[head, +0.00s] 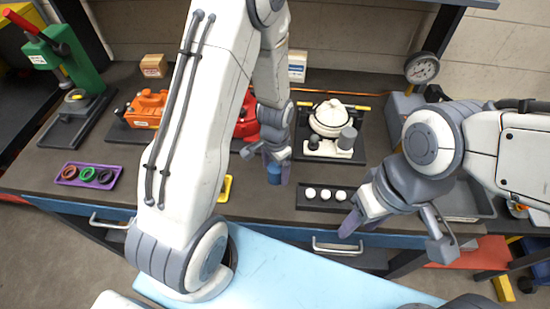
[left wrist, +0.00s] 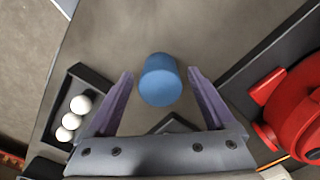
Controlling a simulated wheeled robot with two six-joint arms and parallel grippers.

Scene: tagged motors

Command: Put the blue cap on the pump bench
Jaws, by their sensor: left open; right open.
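The blue cap (head: 274,173) is a small plain cylinder on the grey worktop, in front of the red machine. In the left wrist view the blue cap (left wrist: 160,82) lies between the tips of my left gripper (left wrist: 160,76), with a gap on both sides. My left gripper (head: 268,166) is open at the cap, its fingers partly hiding it in the head view. A white machine like a pump (head: 332,122) stands on a dark base right of it; no label confirms that this is the pump bench. My right gripper (head: 396,232) is open and empty at the front right.
A dark tray (head: 308,205) with white balls stands right of the cap. The red machine (left wrist: 295,110) is close by. An orange machine (head: 148,108), green press (head: 76,62) and purple ring tray (head: 64,180) are left. A pressure gauge (head: 422,68) stands at back right.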

